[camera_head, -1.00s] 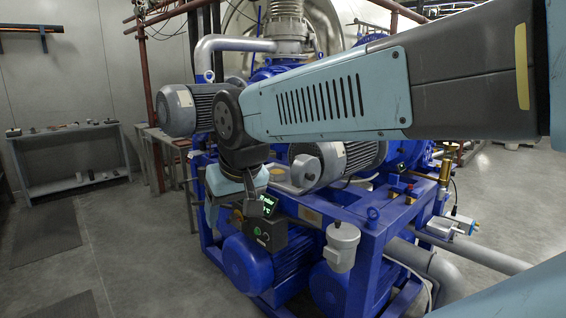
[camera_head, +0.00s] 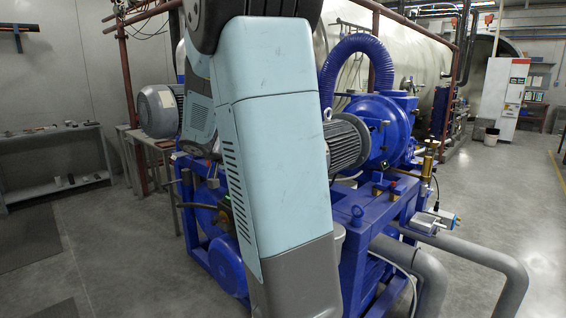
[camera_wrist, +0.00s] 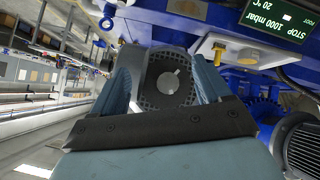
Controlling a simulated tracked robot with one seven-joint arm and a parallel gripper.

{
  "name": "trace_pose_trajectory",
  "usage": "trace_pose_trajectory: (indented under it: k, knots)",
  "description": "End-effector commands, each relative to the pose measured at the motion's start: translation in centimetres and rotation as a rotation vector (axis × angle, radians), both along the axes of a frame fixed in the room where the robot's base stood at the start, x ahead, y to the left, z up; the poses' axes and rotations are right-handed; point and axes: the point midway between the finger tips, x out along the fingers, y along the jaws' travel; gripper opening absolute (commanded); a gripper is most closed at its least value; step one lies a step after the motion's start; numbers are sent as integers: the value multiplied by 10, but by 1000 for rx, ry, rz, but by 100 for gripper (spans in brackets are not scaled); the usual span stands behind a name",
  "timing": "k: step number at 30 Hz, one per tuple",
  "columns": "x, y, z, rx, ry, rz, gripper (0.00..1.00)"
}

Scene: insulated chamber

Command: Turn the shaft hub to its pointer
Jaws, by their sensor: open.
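In the wrist view the shaft hub (camera_wrist: 169,82) is a small light grey round piece. It sits in the middle of a dark perforated round cover (camera_wrist: 154,99) with a grey housing. A pale mark shows near the hub's upper right edge; I cannot tell clearly whether this is the pointer. My gripper (camera_wrist: 167,75) is open, with one finger on each side of the hub in this view. I see no contact, and the depth between fingers and hub is unclear. In the head view my own arm hides the gripper and the hub.
A display panel (camera_wrist: 275,22) reading STOP 1000 mbar is at the wrist view's upper right, with a ribbed motor (camera_wrist: 302,146) below. In the head view the blue pump frame (camera_head: 385,225) and grey pipes (camera_head: 470,250) stand right of my arm. The floor (camera_head: 505,205) farther right is clear.

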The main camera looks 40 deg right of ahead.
Motion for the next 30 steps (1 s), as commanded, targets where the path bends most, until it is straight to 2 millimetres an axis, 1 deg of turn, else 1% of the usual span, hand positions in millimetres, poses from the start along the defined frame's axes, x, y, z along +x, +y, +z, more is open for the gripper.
trace_pose_trajectory:
  k: [1, 6, 9, 13, 17, 19, 30]
  knots:
    - [10, -5, 5, -62, -17, -21, 77]
    - [32, -18, 24, -227, -97, -76, 77]
    - [41, -21, 34, -287, -131, -89, 77]
    - [45, -24, 39, -325, -155, -98, 77]
    - [45, -32, 37, -332, -158, -102, 77]
    - [45, -40, 34, -333, -156, -102, 77]
    - [43, -98, 11, -331, -156, -102, 77]
